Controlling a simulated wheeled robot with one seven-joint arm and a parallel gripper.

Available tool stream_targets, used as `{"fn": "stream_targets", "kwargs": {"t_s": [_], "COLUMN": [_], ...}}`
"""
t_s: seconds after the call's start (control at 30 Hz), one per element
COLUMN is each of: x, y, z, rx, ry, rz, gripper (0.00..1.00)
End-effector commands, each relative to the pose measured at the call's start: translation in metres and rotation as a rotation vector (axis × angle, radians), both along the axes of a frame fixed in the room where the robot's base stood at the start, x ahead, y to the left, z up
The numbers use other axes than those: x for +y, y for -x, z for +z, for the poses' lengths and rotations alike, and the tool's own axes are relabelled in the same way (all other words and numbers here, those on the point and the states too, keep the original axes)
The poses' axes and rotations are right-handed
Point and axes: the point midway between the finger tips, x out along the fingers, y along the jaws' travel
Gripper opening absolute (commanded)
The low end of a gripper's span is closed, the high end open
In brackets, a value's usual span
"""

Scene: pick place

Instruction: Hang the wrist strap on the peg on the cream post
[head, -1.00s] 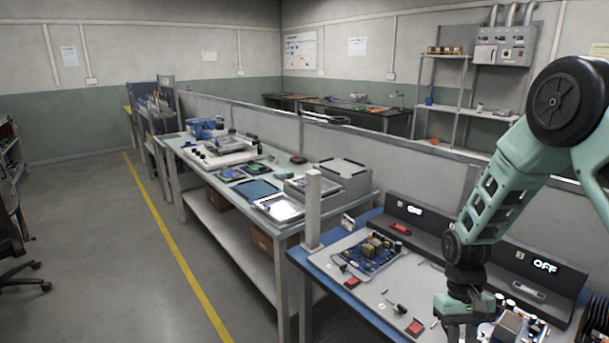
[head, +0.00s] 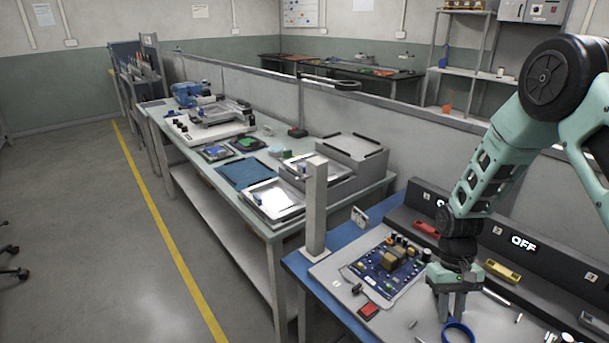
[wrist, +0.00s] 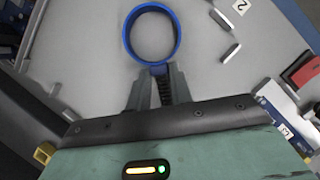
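The wrist strap is a blue ring (head: 457,335), low in the head view and at the top middle of the wrist view (wrist: 128,38). My gripper (head: 446,312) is shut on the edge of the strap, and the loop extends beyond the fingertips. The fingertips also show in the wrist view (wrist: 158,70). The cream post (head: 316,215) stands upright at the blue bench's back left corner, left of my gripper and apart from it. A small blue-dark bit shows at the post's upper left; I cannot tell whether it is the peg.
A blue circuit board (head: 388,268) lies between post and gripper, with a red block (head: 368,309) in front. A second bench (head: 235,222) with trays stands beyond the post. The air around the post looks clear.

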Motion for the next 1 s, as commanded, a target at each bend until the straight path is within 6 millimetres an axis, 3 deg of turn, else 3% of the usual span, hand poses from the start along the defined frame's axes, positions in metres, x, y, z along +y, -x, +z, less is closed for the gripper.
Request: {"fn": "stream_targets", "kwargs": {"t_s": [0.5,0.73,1.0], "x": [0.000,0.000,0.000], "y": [-0.002,-0.002,-0.002], "z": [-0.007,0.016,0.023], "rx": [-0.012,-0.010,-0.009], "ry": [-0.001,0.000,-0.001], "rz": [0.000,-0.001,-0.001], "gripper": [0.00,0.00,0.00]}}
